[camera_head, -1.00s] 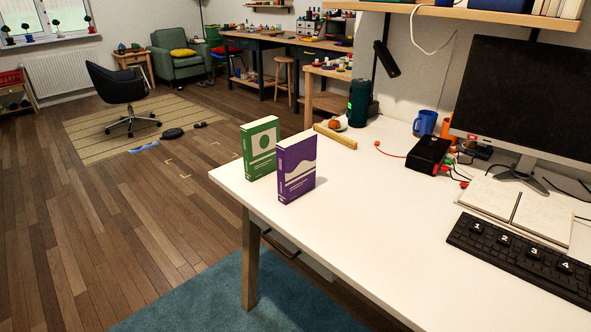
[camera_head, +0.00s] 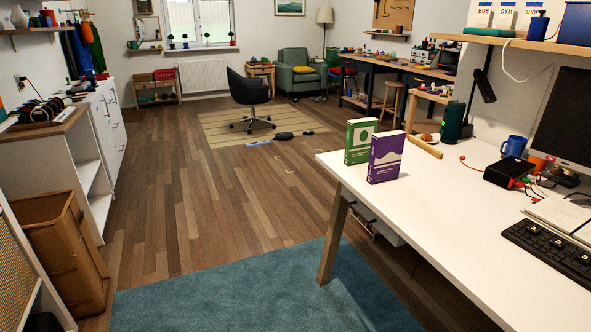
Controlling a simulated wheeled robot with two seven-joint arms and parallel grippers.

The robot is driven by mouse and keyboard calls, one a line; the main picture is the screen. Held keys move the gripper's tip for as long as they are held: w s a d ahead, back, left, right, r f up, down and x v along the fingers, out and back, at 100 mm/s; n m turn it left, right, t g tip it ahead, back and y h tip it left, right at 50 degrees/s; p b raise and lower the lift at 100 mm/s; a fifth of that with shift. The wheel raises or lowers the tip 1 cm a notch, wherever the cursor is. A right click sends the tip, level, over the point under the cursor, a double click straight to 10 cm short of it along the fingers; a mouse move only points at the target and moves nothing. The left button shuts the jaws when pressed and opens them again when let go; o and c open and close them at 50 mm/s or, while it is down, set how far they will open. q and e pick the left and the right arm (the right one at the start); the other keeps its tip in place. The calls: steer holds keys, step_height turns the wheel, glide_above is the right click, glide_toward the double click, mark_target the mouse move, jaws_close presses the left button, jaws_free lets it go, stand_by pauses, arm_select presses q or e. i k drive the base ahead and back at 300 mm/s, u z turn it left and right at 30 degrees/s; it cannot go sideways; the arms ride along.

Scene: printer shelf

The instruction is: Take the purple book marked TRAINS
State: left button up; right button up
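A purple book (camera_head: 385,159) stands upright on the white desk (camera_head: 455,203), near the desk's far left corner. A pale wavy shape shows on its cover; its lettering is too small to read. A green book (camera_head: 361,141) with a round mark stands upright just behind it and to its left. The two books are close together, and the purple one slightly overlaps the green one in the picture. Neither of my grippers shows in the head view.
A wooden bar (camera_head: 424,146), a dark green cylinder (camera_head: 452,121), a black box (camera_head: 508,171), a blue mug (camera_head: 514,145) and a keyboard (camera_head: 556,247) are on the desk. A teal rug (camera_head: 250,290) lies before it. Open wooden floor (camera_head: 220,200) stretches left, towards a white cabinet (camera_head: 105,125) and a brown bin (camera_head: 60,250).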

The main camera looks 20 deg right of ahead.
mark_target(387, 149)
steer(key=u, duration=0.9)
steer(key=i, duration=0.55)
steer(key=z, duration=0.6)
steer(key=i, duration=2.4)
steer(key=z, duration=1.9)
steer(key=i, duration=1)
steer(key=z, duration=0.95)
